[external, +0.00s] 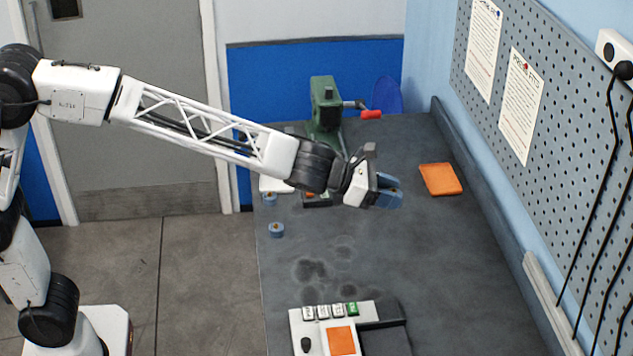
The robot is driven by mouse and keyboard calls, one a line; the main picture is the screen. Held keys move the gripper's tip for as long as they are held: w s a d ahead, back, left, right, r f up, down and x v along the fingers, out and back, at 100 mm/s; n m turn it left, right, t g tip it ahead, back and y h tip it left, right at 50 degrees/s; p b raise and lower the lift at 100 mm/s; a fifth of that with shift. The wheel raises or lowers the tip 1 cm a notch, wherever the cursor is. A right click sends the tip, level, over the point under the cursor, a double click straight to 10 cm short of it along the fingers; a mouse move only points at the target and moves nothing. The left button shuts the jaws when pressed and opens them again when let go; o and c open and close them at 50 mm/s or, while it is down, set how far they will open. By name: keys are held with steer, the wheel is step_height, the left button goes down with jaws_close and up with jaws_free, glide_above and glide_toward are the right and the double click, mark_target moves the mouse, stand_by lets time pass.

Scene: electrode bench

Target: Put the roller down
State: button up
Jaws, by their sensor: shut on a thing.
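My gripper (391,190) is above the dark bench, right of the middle of the external view. Its blue fingers point right and are shut on the roller. The roller is hidden by the fingers and wrist at this angle, so its shape and tilt cannot be made out. The dark grey bench top (440,250) lies below my gripper, and the fingers appear clear of it.
A green machine (325,115) with a red-handled crank (371,114) stands behind my gripper. An orange pad (440,179) lies to the right. Blue round pieces (276,230) are at the left edge. A white device (320,330) stands in front. The middle right is clear.

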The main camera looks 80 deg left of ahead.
steer(key=s+a+f+m+h, duration=0.1)
steer(key=s+a+f, duration=0.2)
steer(key=f, duration=0.6)
steer(key=s+a+f+m+h, duration=0.1)
steer(key=s+a+f, duration=0.2)
steer(key=s+f, duration=0.3)
steer(key=s+a+f+m+g+h, duration=0.1)
steer(key=s+a+f, duration=0.2)
steer(key=f, duration=1)
steer(key=shift+s+a+f+h, duration=0.1)
steer(key=shift+s+a+h, duration=0.1)
steer(key=shift+s, duration=0.4)
steer(key=shift+s+a+f+h, duration=0.1)
steer(key=shift+s+h, duration=0.1)
steer(key=shift+s, duration=0.4)
steer(key=shift+w, duration=0.15)
glide_above(374, 273)
steer(key=shift+f, duration=0.75)
steer(key=shift+f, duration=1.75)
steer(key=shift+f, duration=0.2)
